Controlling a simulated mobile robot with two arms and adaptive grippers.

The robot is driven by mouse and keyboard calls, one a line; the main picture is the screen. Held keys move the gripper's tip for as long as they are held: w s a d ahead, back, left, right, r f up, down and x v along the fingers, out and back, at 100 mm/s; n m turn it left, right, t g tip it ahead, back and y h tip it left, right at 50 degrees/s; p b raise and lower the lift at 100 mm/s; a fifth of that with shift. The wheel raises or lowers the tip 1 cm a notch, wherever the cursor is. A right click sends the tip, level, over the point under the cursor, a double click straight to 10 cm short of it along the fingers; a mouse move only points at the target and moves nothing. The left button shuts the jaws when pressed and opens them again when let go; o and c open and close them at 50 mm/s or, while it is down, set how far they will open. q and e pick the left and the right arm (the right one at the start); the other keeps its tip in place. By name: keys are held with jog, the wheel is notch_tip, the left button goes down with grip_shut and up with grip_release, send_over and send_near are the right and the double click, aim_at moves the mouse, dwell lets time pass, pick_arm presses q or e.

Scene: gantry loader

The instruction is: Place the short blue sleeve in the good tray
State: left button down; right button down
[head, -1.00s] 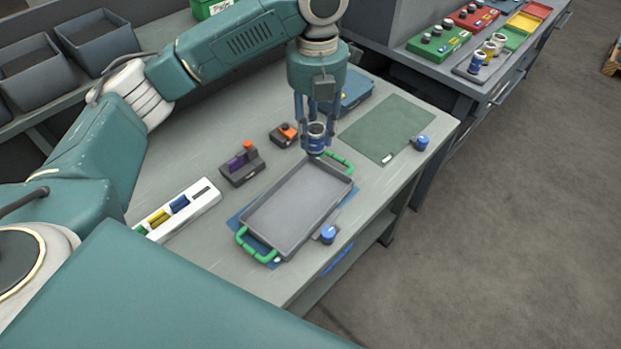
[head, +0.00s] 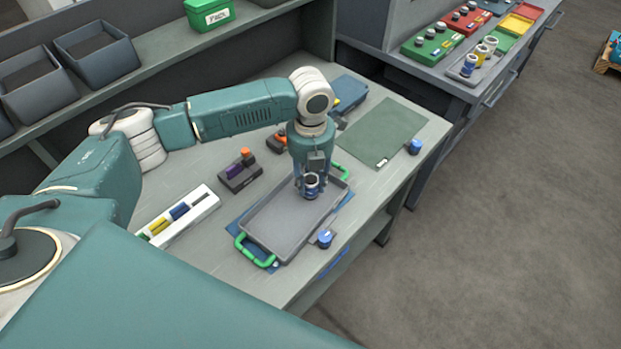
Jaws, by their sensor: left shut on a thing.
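The short blue sleeve (head: 311,187), blue with a pale rim, is between the fingers of my left gripper (head: 311,190). The gripper points down and is shut on the sleeve, over the far part of a grey tray with green handles (head: 270,228). The sleeve is upright. I cannot tell whether its lower end touches the tray floor. The rest of the tray is empty. My right gripper is not in view.
A white rack with coloured pieces (head: 178,217) and a dark block with purple and orange parts (head: 240,172) lie left of the tray. A blue-topped knob (head: 325,238) stands by its right edge. A green mat (head: 385,130) lies beyond, mostly clear.

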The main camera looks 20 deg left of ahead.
pick_arm(q)
jog(key=c, duration=1.3)
grip_release()
jog(key=shift+o, duration=0.2)
notch_tip(320, 180, up, 12)
jog(key=b, duration=0.2)
jog(key=shift+b, duration=0.4)
jog(key=shift+d, duration=0.15)
